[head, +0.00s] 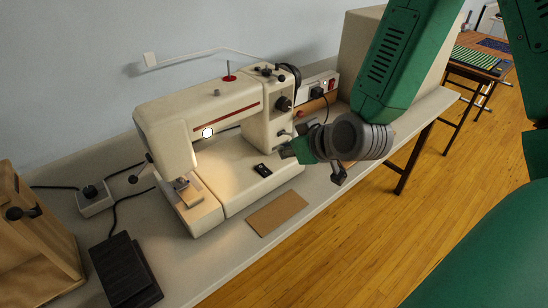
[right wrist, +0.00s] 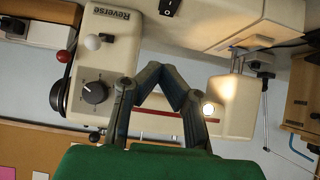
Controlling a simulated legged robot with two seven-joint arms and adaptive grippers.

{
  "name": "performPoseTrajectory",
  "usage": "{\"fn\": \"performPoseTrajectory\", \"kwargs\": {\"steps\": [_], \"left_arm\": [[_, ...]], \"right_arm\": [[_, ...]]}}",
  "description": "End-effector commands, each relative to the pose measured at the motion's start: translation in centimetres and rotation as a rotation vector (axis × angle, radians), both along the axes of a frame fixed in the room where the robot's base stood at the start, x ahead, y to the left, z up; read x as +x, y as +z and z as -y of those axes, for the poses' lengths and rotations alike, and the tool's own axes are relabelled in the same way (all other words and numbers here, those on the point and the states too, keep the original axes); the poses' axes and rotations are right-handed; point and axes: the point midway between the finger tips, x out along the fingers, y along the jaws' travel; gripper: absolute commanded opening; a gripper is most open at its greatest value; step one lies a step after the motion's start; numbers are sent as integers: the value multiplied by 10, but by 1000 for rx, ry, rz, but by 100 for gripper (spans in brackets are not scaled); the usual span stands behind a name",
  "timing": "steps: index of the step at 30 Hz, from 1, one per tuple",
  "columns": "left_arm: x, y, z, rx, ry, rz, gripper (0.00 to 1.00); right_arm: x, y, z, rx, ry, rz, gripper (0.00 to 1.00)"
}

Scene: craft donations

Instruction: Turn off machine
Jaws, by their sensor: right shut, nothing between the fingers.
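The cream sewing machine (head: 215,130) with a red stripe stands on the worktable, and its lamp (head: 208,132) is lit. A black rocker switch (head: 263,170) sits on the machine's base; in the right wrist view it shows at the top edge (right wrist: 168,7). My right gripper (head: 285,153) is just right of and above the switch, apart from it. In the right wrist view its fingertips (right wrist: 165,76) meet and hold nothing; a dial (right wrist: 95,92) and a white knob marked Reverse (right wrist: 92,42) are beside them. My left gripper is not in view.
A brown card (head: 276,213) lies on the table's front part. A black foot pedal (head: 125,270), a plug box (head: 94,198) with cables, and a wooden cabinet (head: 35,245) stand at left.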

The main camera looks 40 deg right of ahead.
Motion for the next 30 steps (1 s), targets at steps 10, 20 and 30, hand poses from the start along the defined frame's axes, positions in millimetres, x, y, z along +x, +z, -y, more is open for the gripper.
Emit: {"fn": "performPoseTrajectory", "kwargs": {"steps": [10,20,30], "left_arm": [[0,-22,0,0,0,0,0],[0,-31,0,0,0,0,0],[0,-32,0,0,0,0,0]], "right_arm": [[50,-42,-4,0,-1,0,0],[76,-87,-6,1,-1,-1,0],[78,-98,-6,0,0,2,0]]}}
